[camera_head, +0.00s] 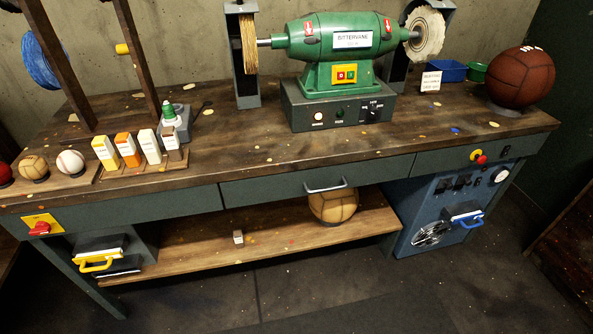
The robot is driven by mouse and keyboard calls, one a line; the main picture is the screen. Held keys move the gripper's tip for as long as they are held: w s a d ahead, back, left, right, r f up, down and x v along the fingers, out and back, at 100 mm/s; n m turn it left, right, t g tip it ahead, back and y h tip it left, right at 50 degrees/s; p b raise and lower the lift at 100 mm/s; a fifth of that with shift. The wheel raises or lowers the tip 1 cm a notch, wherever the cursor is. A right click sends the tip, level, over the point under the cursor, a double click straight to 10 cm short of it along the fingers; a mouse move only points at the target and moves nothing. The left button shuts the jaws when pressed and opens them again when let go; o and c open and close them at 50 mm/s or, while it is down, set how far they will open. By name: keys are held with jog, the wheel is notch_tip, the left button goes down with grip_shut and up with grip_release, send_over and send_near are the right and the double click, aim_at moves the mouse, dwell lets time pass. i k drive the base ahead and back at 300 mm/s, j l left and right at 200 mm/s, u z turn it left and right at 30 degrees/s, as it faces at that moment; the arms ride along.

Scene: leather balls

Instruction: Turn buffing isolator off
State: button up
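A green double-ended buffing machine (330,45) stands on a grey base (340,110) at the back of the workbench. Its front has a yellow switch plate (344,75), and the base has small lamps and a black knob (373,115). A red handle (40,229) on a yellow plate sits on the bench's left front. A red knob (481,160) with a yellow part sits at the right front. I cannot read a label that says which of these is the buffing isolator, nor its on or off position. My gripper is not in view.
Balls and several small bottles (127,150) line the left bench edge. A brown ball (520,77) sits at the right. A drawer handle (325,187) and yellow (96,265) and blue (466,218) handles stick out. The floor (330,295) in front is clear.

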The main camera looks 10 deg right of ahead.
aim_at(41, 227)
jog(key=u, duration=1.25)
jog(key=i+u, duration=0.4)
jog(key=i, duration=0.25)
